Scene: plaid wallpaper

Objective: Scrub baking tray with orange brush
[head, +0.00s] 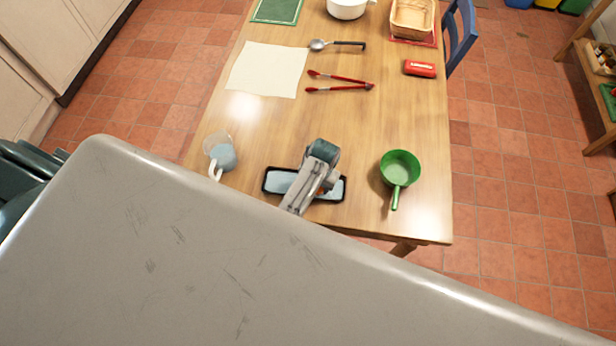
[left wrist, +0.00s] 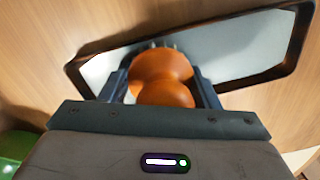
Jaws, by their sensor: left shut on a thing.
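The baking tray (head: 278,182) is a dark-rimmed rectangle with a pale inside. It lies near the front edge of the wooden table, and its middle is covered by my left gripper (head: 326,184) in the head view. In the left wrist view the tray (left wrist: 243,50) spans the top of the picture. My left gripper (left wrist: 162,88) is shut on the rounded orange brush (left wrist: 163,72), one finger on each side. The brush is over the tray, with its bristle tips just showing against the pale inside. Whether they touch it I cannot tell. My right gripper is not in view.
A green saucepan (head: 399,166) stands right of the tray, and a clear mug (head: 222,155) with bluish contents stands left. The table's middle is clear.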

